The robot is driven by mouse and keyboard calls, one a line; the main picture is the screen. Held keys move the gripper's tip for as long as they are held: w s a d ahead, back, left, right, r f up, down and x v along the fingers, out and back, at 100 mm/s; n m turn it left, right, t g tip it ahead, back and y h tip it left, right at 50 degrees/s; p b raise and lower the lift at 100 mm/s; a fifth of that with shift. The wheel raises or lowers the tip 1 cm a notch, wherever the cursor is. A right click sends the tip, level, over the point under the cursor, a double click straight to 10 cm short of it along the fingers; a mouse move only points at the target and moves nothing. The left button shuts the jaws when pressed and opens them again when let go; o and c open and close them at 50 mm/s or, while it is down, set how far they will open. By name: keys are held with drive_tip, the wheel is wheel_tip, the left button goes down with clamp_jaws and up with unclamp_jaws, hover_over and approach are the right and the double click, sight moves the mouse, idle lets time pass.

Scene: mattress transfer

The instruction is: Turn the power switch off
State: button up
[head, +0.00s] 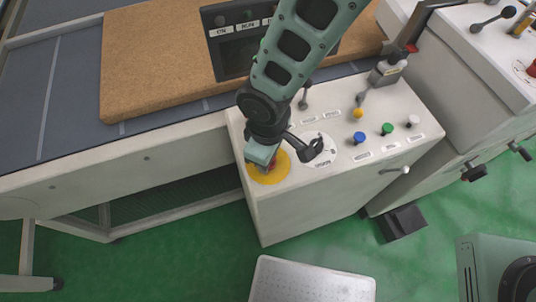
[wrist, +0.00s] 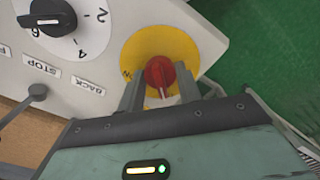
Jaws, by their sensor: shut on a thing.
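The power switch is a red knob (wrist: 159,71) on a round yellow plate (wrist: 136,53), at the corner of the white control box. The yellow plate also shows in the head view (head: 281,176), where my gripper (head: 268,163) hides most of the knob. In the wrist view my gripper (wrist: 160,84) has one finger on each side of the knob, shut on it. A pale mark on the knob points toward the bottom of the wrist view.
The white control box (head: 300,210) also carries a black dial (head: 318,146) beside the switch, small levers, and blue, green, white and yellow buttons. A brown mattress (head: 160,60) lies on the conveyor behind. Green floor (head: 190,245) is open in front.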

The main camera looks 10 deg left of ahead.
idle(0.5)
drive_tip(key=o, duration=1)
drive_tip(key=shift+r, duration=0.1)
wheel_tip(320, 180, up, 17)
drive_tip(key=b, duration=0.3)
drive_tip(key=shift+r, duration=0.15)
